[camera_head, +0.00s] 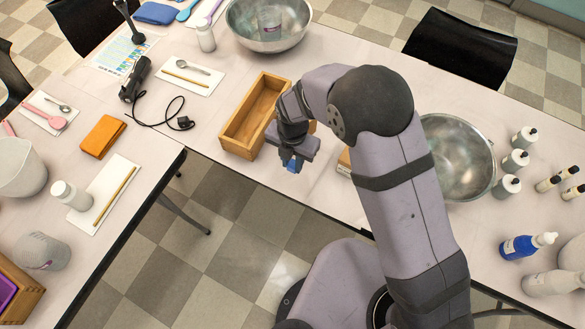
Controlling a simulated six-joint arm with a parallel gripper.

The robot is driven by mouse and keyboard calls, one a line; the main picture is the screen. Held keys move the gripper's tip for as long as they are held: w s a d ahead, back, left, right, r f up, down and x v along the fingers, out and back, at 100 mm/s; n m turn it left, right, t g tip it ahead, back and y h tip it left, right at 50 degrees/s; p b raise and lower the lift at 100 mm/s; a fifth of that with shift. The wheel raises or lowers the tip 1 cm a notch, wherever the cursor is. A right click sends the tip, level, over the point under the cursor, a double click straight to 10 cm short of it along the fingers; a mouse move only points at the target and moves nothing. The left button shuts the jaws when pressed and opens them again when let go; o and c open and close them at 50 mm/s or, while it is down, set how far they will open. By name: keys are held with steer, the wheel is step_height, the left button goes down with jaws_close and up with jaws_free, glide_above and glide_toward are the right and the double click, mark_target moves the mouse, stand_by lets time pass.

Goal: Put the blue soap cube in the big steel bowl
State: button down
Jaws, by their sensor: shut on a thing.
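My gripper (291,163) points down near the table's front edge, just right of a wooden box. It is shut on a small blue soap cube (292,167), partly hidden by the fingers. A large steel bowl (462,150) stands to the right, its left part hidden behind my arm; the visible inside looks empty. Another large steel bowl (245,28) stands at the back with a grey container in it. My gripper is apart from both bowls.
The long wooden box (236,135) is close left of my gripper. Several white bottles (515,161) and a blue bottle (520,246) stand right of the right bowl. A black cable (160,116) lies at left. Table between the box and back bowl is fairly clear.

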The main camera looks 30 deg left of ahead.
mark_target(293, 165)
steer(key=shift+r+b, duration=0.35)
steer(key=shift+r, duration=1.5)
steer(key=shift+w+d+r, duration=0.25)
steer(key=shift+w+d, duration=0.1)
steer(key=shift+w, duration=0.1)
steer(key=w+d+r+m+p, duration=0.3)
steer(key=w+d, duration=0.4)
steer(key=d, duration=0.5)
steer(key=w+d+r+m+p, duration=0.3)
steer(key=w+d, duration=0.4)
steer(key=d, duration=0.6)
steer(key=w+d+r+m+p, duration=0.3)
steer(key=w+d+r+p, duration=0.2)
steer(key=d, duration=0.8)
steer(key=shift+w+p, duration=0.75)
steer(key=shift+w, duration=0.35)
steer(key=shift+f, duration=0.15)
